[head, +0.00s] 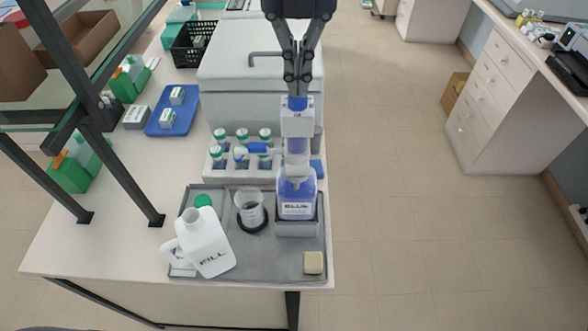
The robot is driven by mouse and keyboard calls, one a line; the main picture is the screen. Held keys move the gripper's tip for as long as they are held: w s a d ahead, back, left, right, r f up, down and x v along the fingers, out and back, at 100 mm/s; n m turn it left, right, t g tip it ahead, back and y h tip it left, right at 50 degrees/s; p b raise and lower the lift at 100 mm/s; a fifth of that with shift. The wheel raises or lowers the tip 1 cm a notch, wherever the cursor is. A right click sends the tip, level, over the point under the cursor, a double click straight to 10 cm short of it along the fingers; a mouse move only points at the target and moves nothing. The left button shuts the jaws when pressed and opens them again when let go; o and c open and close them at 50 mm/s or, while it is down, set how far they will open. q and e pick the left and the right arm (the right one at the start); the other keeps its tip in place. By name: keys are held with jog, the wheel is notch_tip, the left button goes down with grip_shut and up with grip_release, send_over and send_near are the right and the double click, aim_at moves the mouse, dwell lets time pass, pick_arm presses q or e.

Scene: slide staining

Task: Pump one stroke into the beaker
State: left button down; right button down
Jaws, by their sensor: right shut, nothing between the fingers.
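The dispenser bottle (297,209) of blue liquid, with a label that seems to read "BLUE", stands upright in a grey holder on the tray. Its white pump body (297,126) rises above it with a blue cap on top. A spout (258,147) points left from the pump, its tip above and behind the beaker in the picture. The clear beaker (250,208) stands on a dark ring left of the bottle. My right gripper (298,88) is shut and empty, fingers pointing down at the pump's blue top; I cannot tell whether they touch. My left gripper is out of view.
The grey tray (260,262) also holds a white jug (205,243) marked "FILL", a green cap (203,200) and a beige block (313,263). Behind it is a rack (214,163) of green-capped bottles. A shelf frame stands left; a blue tray (172,112) lies behind.

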jog(key=shift+r, duration=0.15)
jog(key=shift+r+p, duration=1.7)
jog(key=shift+r, duration=0.75)
jog(key=shift+f, duration=0.1)
